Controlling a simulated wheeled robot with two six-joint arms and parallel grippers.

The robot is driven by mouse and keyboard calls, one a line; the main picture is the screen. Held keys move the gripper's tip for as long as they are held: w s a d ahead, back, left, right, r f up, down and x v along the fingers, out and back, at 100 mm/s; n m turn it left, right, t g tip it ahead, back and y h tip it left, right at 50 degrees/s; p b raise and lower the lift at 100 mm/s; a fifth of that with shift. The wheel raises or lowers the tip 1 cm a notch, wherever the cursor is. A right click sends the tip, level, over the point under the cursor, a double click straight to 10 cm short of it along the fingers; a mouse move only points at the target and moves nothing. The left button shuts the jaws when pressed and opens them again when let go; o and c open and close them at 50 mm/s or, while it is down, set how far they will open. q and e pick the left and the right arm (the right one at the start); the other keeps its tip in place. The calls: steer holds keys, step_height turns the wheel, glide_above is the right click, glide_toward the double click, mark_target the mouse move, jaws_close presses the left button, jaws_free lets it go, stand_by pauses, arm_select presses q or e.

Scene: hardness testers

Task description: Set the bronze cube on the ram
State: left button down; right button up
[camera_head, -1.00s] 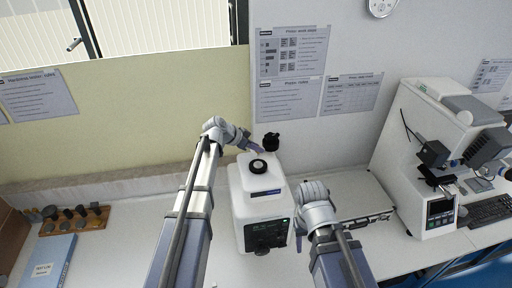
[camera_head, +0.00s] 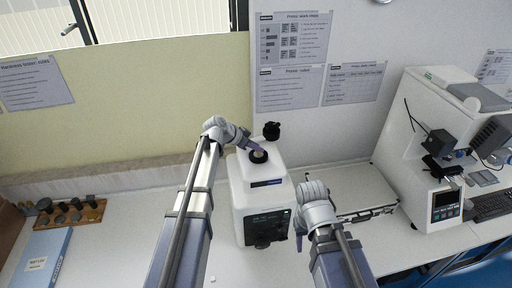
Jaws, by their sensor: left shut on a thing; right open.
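The white press (camera_head: 240,205) stands mid-picture on the bench. The ram, a black round disc (camera_head: 260,158), is on its top. My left gripper (camera_head: 256,149) reaches in from behind the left arm, with its fingertips just over the far edge of the disc. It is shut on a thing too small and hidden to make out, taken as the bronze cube. I cannot tell whether that touches the disc. My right gripper (camera_head: 300,243) is open, pointing down beside the press's right front edge.
A black knob (camera_head: 271,130) stands behind the disc. A wooden block with several dark pieces (camera_head: 92,217) and a blue book (camera_head: 45,264) lie at left. A larger white tester (camera_head: 425,145) and a keyboard (camera_head: 492,202) are at right. A small white piece (camera_head: 212,278) lies near the front.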

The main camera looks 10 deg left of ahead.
arm_select(q)
steer(key=shift+f+b, duration=0.6)
steer(key=c, duration=0.7)
jaws_free()
steer(key=shift+o, duration=0.2)
steer(key=shift+s+r, duration=0.1)
steer(key=shift+r, duration=0.05)
steer(key=p+v, duration=0.5)
steer(key=v, duration=0.1)
steer(key=shift+s+a+r, duration=0.1)
steer(key=shift+a+r, duration=0.05)
steer(key=shift+r, duration=0.1)
steer(key=shift+s+a+r+p, duration=0.25)
steer(key=shift+s+a+p, duration=0.05)
